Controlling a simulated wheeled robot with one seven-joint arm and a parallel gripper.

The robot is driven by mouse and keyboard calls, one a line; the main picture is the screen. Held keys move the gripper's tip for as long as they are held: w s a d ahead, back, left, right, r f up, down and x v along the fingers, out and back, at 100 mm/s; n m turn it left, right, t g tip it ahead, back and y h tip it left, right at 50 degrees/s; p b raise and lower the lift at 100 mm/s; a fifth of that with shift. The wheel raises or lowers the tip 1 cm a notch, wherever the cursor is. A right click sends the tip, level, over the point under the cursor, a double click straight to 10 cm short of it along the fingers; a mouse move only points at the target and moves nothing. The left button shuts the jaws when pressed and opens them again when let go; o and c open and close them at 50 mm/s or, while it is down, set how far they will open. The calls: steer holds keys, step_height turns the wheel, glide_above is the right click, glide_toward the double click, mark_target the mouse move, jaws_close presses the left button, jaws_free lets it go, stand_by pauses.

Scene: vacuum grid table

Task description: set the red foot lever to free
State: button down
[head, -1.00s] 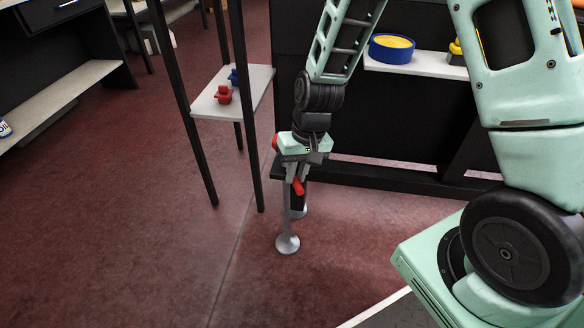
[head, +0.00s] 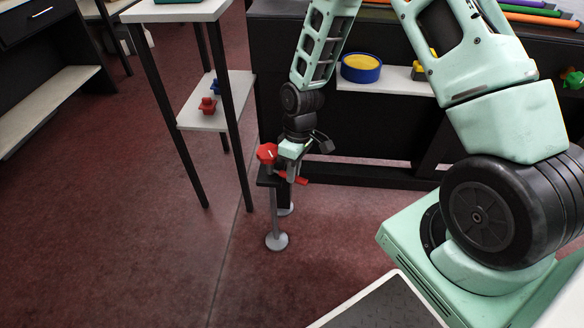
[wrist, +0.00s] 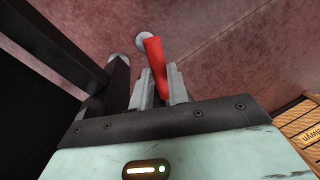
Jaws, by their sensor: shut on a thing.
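The red foot lever (head: 301,180) is on the black post-mounted fixture with grey round feet, low above the floor. In the head view its bar points to the right. It also shows in the wrist view (wrist: 154,55), standing up between the jaws with its rounded end past the fingertips. My gripper (head: 291,175) is shut on the lever; in the wrist view its two grey fingers (wrist: 161,80) lie on either side of the bar. The lever's inner end is hidden by the gripper. No position marking can be read.
A red knob (head: 267,152) tops the fixture close to my gripper's left. A grey foot (head: 276,241) stands on the floor below. A black-legged white shelf (head: 232,88) stands to the left and a black bench (head: 385,130) behind. The floor in front is clear.

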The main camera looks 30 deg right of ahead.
steer(key=shift+d, duration=0.1)
stand_by(0.4)
steer(key=c, duration=1.3)
jaws_free()
steer(key=shift+c, duration=0.2)
step_height(320, 180, up, 12)
steer(key=w+d+p, duration=0.1)
steer(key=d+p, duration=0.1)
steer(key=p, duration=0.2)
steer(key=shift+w+f, duration=0.15)
steer(key=shift+w, duration=0.05)
